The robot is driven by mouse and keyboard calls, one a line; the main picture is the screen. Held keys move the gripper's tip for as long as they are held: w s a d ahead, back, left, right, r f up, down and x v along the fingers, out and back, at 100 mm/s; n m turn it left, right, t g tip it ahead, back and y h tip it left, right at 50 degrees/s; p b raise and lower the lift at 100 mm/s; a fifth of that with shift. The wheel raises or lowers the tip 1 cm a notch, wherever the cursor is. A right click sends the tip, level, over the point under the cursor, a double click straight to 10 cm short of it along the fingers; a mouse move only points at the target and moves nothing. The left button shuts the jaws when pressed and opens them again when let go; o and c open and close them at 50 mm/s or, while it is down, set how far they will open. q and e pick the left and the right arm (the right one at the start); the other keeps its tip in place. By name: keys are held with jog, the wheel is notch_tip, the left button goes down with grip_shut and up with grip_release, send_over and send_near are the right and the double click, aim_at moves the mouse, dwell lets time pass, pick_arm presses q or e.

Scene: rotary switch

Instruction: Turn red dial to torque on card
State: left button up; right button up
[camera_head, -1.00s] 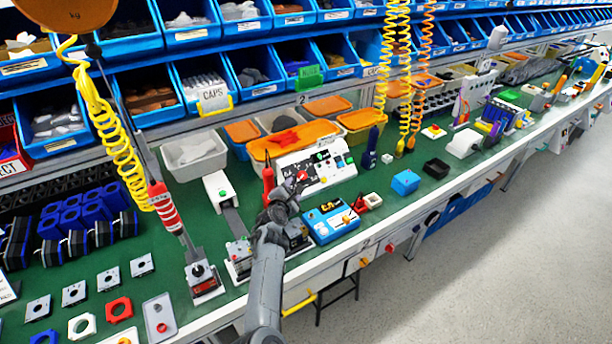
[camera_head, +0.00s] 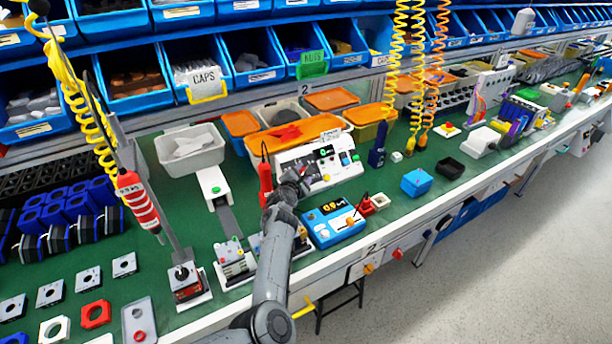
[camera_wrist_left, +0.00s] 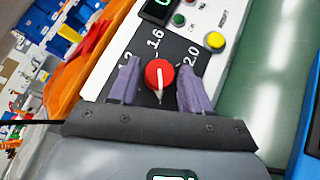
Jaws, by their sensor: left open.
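The red dial (camera_wrist_left: 159,73) shows in the left wrist view, on the dark scale panel of the white control box (camera_head: 335,172). A white line runs along the dial, with a pale tip at its lower edge. The scale reads 1.2 at left, 1.6 above and 2.0 at right. My left gripper (camera_wrist_left: 157,68) is open, with one finger on each side of the dial; I cannot tell if they touch it. In the head view my left gripper (camera_head: 290,182) is at the box's left end and hides the dial. A small white card (camera_head: 331,134) stands at the box's back; its writing is too small to read.
A red hanging screwdriver (camera_head: 265,180) is close left of my gripper. A blue device (camera_head: 333,222) with a display sits in front of the box. Orange-lidded bins (camera_head: 290,138) stand behind it.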

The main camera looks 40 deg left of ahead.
pick_arm(q)
jog(key=shift+c, duration=0.2)
jog(key=c, duration=0.7)
jog(key=shift+r+p, duration=0.15)
jog(key=shift+p, duration=0.3)
jog(key=m+h+p, duration=0.1)
jog(key=m+g+h+p, duration=0.1)
jog(key=p, duration=0.1)
jog(key=m+h+p, duration=0.1)
jog(key=shift+a+r+m+p, duration=0.25)
jog(key=shift+m+p, duration=0.05)
jog(key=shift+m, duration=0.1)
jog(key=shift+f+m+g+h, duration=0.2)
jog(key=shift+m+g+h, duration=0.2)
jog(key=shift+f, duration=0.1)
jog(key=o, duration=0.7)
jog(key=shift+o, duration=0.2)
